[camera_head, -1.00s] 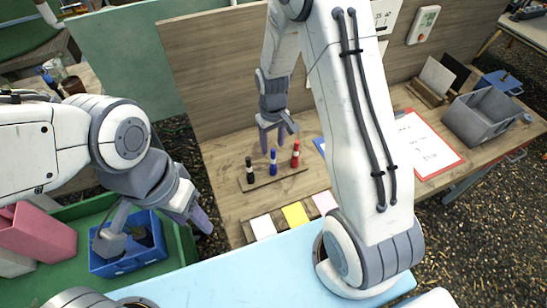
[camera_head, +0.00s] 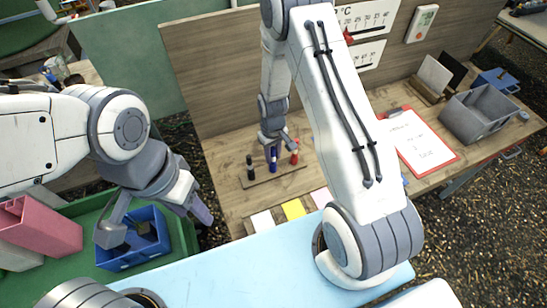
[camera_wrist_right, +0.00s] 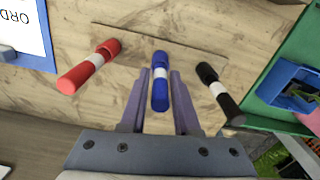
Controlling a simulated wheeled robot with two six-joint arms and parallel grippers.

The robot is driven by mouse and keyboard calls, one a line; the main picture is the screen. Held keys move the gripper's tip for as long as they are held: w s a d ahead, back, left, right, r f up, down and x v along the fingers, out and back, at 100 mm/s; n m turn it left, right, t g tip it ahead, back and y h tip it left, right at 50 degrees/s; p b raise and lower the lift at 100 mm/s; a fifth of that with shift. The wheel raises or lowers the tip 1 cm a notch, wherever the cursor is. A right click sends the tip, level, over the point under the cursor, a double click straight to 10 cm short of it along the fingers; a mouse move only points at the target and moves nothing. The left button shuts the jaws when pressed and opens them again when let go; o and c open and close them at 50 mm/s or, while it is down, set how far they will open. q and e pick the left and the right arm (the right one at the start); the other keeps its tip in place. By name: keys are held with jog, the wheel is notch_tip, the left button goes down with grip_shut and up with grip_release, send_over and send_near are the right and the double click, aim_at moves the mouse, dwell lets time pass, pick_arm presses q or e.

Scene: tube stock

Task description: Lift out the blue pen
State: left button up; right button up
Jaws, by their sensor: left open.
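The blue pen (camera_head: 273,160) with a white band stands upright in a wooden holder (camera_head: 284,177), between a black pen (camera_head: 250,168) and a red pen (camera_head: 294,155). My right gripper (camera_head: 272,148) is over the blue pen. In the right wrist view the right gripper (camera_wrist_right: 160,84) is open, one finger on each side of the blue pen (camera_wrist_right: 160,90), with narrow gaps visible. The red pen (camera_wrist_right: 88,68) and black pen (camera_wrist_right: 220,93) lie outside the fingers. My left gripper (camera_head: 202,211) is open and apart from the pens, beside the green tray.
White, yellow and pink cards (camera_head: 294,209) lie in front of the holder. A red clipboard (camera_head: 417,142) and grey bin (camera_head: 478,112) are at the right. A blue bin (camera_head: 135,255) and pink bin (camera_head: 42,228) sit in the green tray (camera_head: 187,240). A wooden panel (camera_head: 215,75) stands behind.

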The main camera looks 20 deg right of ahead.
grip_shut()
jog(key=shift+r, duration=0.2)
